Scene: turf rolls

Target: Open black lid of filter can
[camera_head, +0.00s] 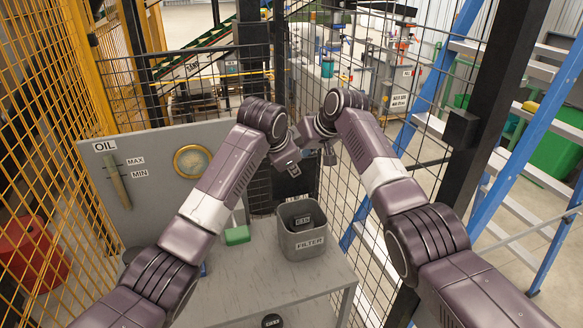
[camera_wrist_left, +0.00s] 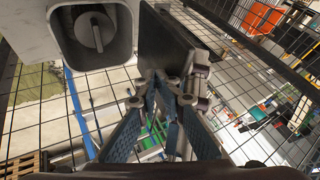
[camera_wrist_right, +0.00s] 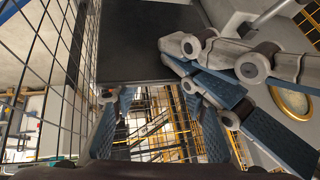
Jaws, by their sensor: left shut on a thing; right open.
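The grey filter can (camera_head: 302,243) stands on the bench with its top open. In the left wrist view its open mouth (camera_wrist_left: 52,38) shows a round knob inside. The black lid (camera_wrist_left: 165,35) stands raised beside the mouth; it also shows in the right wrist view (camera_wrist_right: 145,45). My left gripper (camera_head: 289,160) is above and behind the can, and its fingers (camera_wrist_left: 172,98) are closed together at the lid's edge. The exact contact is hard to see. My right gripper (camera_head: 328,156) is close beside it, its fingers (camera_wrist_right: 160,125) spread and empty near the lid.
A grey panel with an oil gauge (camera_head: 116,180) and a round brass window (camera_head: 192,161) stands left. A green block (camera_head: 237,235) lies on the grey bench (camera_head: 250,290). Black wire fence surrounds the back and right. A blue ladder (camera_head: 545,125) stands at right.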

